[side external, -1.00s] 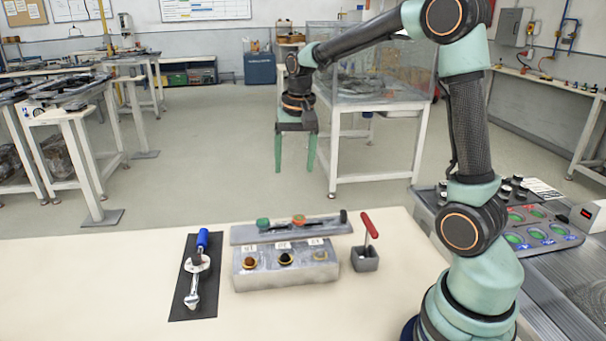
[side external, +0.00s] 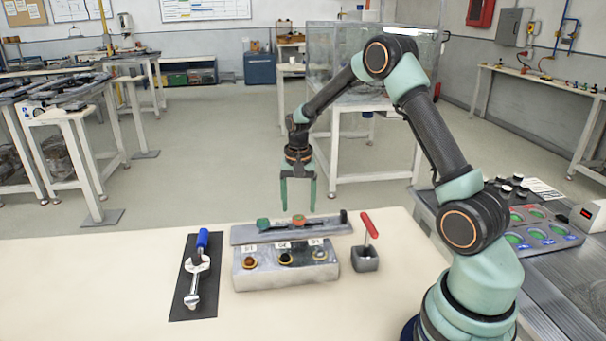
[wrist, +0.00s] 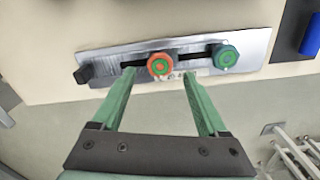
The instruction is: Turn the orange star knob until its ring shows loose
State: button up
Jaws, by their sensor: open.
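The orange star knob (side external: 298,220) sits near the middle of a grey slotted plate on the bench. My gripper (side external: 298,208) is open and empty, pointing down above the plate near the orange knob. I cannot read from these frames whether its ring shows loose or tight.
The grey plate (side external: 240,236) has a black block (wrist: 84,74) at one end. In front is a grey block with several labelled sockets (side external: 285,279). A red-handled tool (side external: 370,225) stands in a holder to the right. A wrench (side external: 196,275) lies on a dark mat at the left.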

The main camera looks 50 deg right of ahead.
aim_at(299, 217)
jog(key=shift+f, duration=1.55)
grip_shut()
